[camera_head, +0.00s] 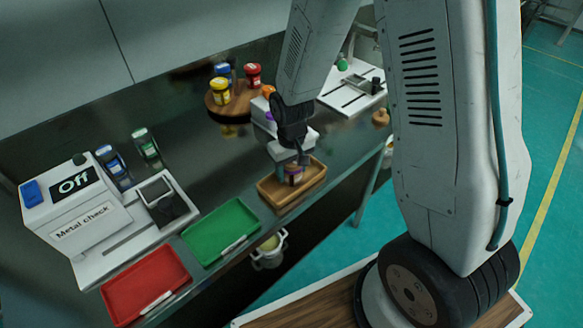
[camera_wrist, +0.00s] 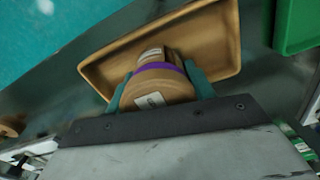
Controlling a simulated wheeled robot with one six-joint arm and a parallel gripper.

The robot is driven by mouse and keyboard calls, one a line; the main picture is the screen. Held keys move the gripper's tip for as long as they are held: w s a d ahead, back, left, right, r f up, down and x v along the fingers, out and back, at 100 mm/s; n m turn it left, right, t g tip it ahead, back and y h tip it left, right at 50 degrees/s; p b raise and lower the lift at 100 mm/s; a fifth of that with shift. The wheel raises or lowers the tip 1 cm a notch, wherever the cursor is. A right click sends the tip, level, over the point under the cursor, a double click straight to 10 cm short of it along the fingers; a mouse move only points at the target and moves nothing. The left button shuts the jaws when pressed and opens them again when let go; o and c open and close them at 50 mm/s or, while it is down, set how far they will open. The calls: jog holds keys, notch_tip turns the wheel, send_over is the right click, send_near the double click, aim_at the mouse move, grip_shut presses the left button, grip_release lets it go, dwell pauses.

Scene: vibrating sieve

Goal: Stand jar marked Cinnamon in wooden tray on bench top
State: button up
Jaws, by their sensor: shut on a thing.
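A brown jar with a purple band (camera_head: 293,174) is at the wooden tray (camera_head: 318,178) on the bench top. The wrist view shows the jar close up (camera_wrist: 158,88) with small white labels too blurred to read, so I cannot confirm the name Cinnamon. My gripper (camera_head: 300,160) points down over the tray, and its teal fingers (camera_wrist: 160,90) are shut on the jar from both sides. The jar is over the inside of the tray (camera_wrist: 228,30); I cannot tell whether its base touches the tray floor.
A green tray (camera_head: 222,231), a red tray (camera_head: 146,286) and a white metal-check machine (camera_head: 90,212) stand left of the wooden tray. A round wooden stand (camera_head: 234,104) with several jars is behind. White boxes (camera_head: 268,122) stand close behind my gripper.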

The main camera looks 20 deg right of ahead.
jog(key=shift+f, duration=0.15)
jog(key=o, duration=1.1)
notch_tip(320, 180, up, 13)
jog(key=shift+f, duration=0.2)
jog(key=shift+m+t, duration=0.6)
jog(key=shift+m, duration=0.1)
jog(key=shift+s+d+r, duration=0.55)
jog(key=shift+s+r, duration=2.15)
jog(key=shift+s, duration=1.05)
jog(key=shift+s+d+r, duration=0.5)
jog(key=shift+s+r, duration=2.2)
jog(key=shift+s, duration=1.05)
jog(key=shift+s+d+r, duration=0.55)
jog(key=shift+s+r, duration=2.15)
jog(key=shift+s, duration=1.05)
